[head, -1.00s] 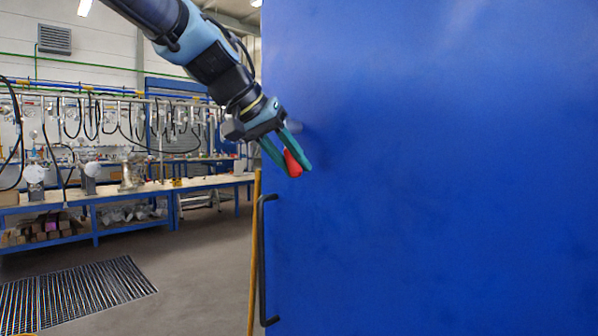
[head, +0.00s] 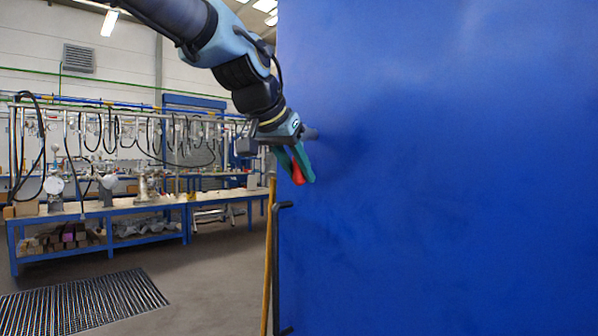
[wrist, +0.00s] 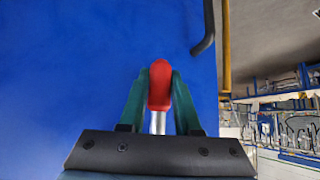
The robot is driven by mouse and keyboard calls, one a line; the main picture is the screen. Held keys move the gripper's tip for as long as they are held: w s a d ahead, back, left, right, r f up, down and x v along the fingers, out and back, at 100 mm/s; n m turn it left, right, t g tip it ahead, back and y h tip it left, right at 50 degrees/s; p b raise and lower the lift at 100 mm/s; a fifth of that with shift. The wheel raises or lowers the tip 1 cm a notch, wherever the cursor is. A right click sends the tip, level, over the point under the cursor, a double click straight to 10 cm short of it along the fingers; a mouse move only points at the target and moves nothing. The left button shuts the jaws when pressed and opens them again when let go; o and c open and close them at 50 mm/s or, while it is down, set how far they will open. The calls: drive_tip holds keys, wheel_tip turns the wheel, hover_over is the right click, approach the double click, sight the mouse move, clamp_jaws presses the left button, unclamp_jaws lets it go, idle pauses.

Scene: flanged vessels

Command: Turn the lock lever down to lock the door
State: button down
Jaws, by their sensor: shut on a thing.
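The large blue door (head: 440,180) fills the right of the head view and the left of the wrist view. The lock lever has a red grip (head: 298,175) and a metal shaft. In the wrist view the red grip (wrist: 159,85) sits between the two green fingers, with the silver shaft (wrist: 158,122) below it. My gripper (head: 300,168) is shut on the red grip close to the door face, near its left edge. In the head view the fingers hide much of the lever, and it points down and slightly right.
A black pull handle (head: 277,265) runs down the door's left edge, below my gripper, beside a yellow upright edge (head: 267,270). Workbenches (head: 150,203) with hoses and fittings stand behind at left. A floor grating (head: 85,300) lies in open floor.

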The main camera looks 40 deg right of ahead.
drive_tip(key=c, duration=0.6)
unclamp_jaws()
drive_tip(key=v, duration=1)
drive_tip(key=shift+a+r+b, duration=0.25)
drive_tip(key=shift+a+b, duration=0.05)
drive_tip(key=shift+b, duration=0.1)
